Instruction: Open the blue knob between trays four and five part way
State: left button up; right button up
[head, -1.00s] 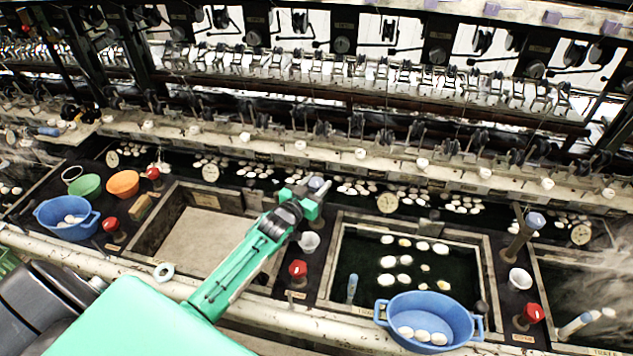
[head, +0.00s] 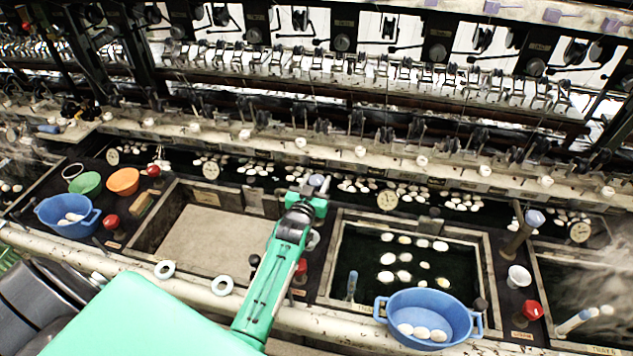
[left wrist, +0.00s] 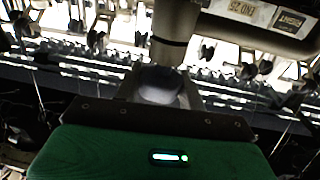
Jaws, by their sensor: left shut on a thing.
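A blue knob (head: 316,181) stands at the back of the divider between the drained tray (head: 205,235) and the cocoon tray (head: 410,262). My left gripper (head: 314,191) is shut on it; the fingers hide part of the knob. Another blue knob (head: 535,218) stands on a post farther right, beyond the cocoon tray. The tray labels are too small to read surely. My right gripper is out of view.
A red knob (head: 301,266) and a white cup (head: 313,240) are close to my left arm. A blue basin (head: 430,317) with cocoons stands at the cocoon tray's front. Another red knob (head: 531,311) is at right. Reeling machinery runs along the back.

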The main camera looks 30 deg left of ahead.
aim_at(317, 179)
pick_arm(q)
jog(key=shift+r, duration=0.15)
jog(key=o, duration=0.8)
jog(key=shift+o, duration=0.8)
notch_tip(317, 179, up, 20)
jog(key=b, duration=0.4)
